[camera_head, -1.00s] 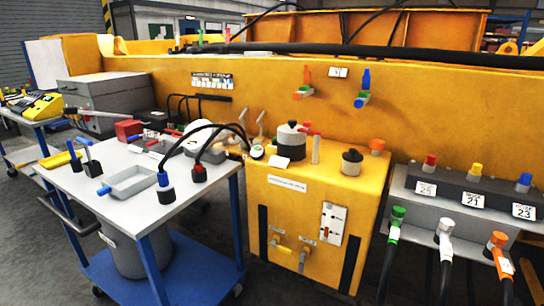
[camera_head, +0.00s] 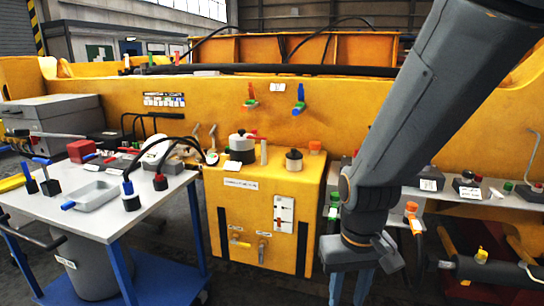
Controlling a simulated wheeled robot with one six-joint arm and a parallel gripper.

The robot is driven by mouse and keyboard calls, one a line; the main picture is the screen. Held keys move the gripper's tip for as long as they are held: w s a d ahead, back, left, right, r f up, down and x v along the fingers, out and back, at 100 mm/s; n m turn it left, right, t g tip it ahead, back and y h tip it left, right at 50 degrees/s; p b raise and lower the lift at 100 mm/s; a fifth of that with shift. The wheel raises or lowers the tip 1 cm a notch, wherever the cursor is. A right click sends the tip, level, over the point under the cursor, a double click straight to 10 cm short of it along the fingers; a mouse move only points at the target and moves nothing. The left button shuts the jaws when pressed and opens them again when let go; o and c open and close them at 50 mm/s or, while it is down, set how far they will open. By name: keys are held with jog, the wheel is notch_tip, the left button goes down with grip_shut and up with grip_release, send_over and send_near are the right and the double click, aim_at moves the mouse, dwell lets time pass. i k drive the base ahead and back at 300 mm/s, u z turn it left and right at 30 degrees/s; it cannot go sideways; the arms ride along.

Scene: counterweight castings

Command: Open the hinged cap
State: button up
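On the yellow tank (camera_head: 250,215) stands a pale grey pot with a dark knob and a red part at its side (camera_head: 242,147). I cannot tell for sure which part is the hinged cap; the pot's lid looks down. Beside it are a thin upright post (camera_head: 264,153), a grey cylinder with a black top (camera_head: 294,160) and an orange cap (camera_head: 315,147). My gripper (camera_head: 350,288) hangs at the end of my grey arm, right of the tank and lower than its top. Its two fingers point down, apart, with nothing seen between them.
A blue-framed table (camera_head: 150,213) with a tray (camera_head: 92,196), corded plugs and tools stands left. A shelf with coloured connectors (camera_head: 430,180) is at right, partly hidden by my arm. A large yellow casting (camera_head: 200,100) runs behind. Floor shows in front of the tank.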

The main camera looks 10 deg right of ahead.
aim_at(294, 154)
jog(key=u, duration=0.55)
jog(key=k, duration=1.25)
jog(key=u, duration=1.15)
jog(key=i, duration=1.55)
jog(key=z, duration=1)
jog(key=i, duration=0.8)
jog(key=z, duration=0.9)
